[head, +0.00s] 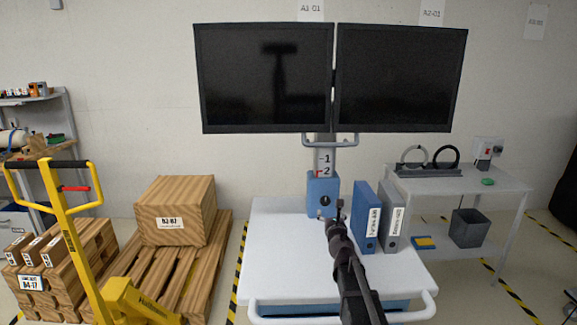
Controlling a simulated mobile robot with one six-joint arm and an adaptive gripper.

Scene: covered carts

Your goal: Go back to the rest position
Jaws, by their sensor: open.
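My gripper (339,207) is at the end of my dark arm, which reaches in from the bottom over the white cart (280,260). The fingers are small and dark here; they are open, and I see nothing held between them. In the picture the gripper lies just right of a blue box (316,184) with a black round knob (325,200). I cannot tell whether it touches the box. My arm hides part of the cart top.
A blue binder (364,215) and a grey binder (394,216) stand right of my arm. Two dark monitors (263,80) rise behind the cart. A yellow pallet truck (75,245) and loaded wooden pallet (160,275) are left. A white side table (465,181) is right.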

